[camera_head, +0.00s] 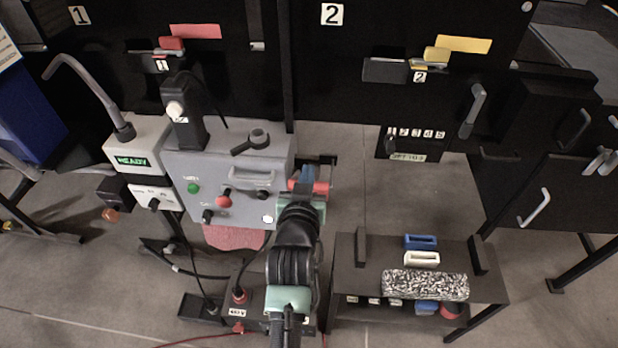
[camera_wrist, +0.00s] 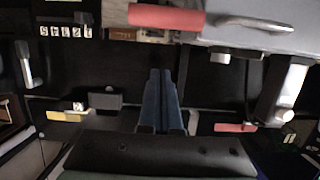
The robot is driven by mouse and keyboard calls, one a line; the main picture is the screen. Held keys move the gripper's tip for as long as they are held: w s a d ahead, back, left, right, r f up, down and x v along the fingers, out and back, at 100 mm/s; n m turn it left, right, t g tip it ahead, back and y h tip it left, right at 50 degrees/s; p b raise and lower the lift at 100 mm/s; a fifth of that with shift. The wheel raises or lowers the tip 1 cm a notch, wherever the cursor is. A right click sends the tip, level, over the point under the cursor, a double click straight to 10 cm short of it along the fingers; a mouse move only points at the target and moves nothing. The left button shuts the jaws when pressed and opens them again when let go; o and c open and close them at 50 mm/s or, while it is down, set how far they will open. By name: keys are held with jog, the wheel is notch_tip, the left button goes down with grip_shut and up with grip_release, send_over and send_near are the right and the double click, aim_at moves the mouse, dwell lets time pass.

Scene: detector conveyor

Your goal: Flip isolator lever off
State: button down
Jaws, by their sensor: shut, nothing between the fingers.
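A red lever grip (camera_head: 322,188), which looks like the isolator lever, sticks out at the right side of the grey control box (camera_head: 185,168). In the wrist view the red grip (camera_wrist: 165,17) lies across the top, beside the grey box. My gripper (camera_head: 305,176) is at the box's right edge, close to the red grip and partly covering it in the head view. Its blue fingers (camera_wrist: 161,72) are together and empty. In the wrist view they point toward the red grip with a visible gap. I cannot tell whether anything touches.
The box's front has a metal handle (camera_head: 252,179), a red knob (camera_head: 224,197) and a green button (camera_head: 193,187). A dark lever (camera_head: 251,142) sits on top. A low bench (camera_head: 345,290) with blocks stands at the right. Black cabinets stand behind.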

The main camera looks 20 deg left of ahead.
jog(key=w+f, duration=0.1)
jog(key=w+a+f+p, duration=0.1)
jog(key=w+f, duration=0.1)
jog(key=shift+w+f, duration=0.15)
jog(key=shift+f, duration=0.05)
jog(key=shift+s+d+f, duration=0.15)
jog(key=shift+s+f, duration=0.25)
jog(key=shift+f, duration=0.15)
jog(key=shift+f, duration=0.1)
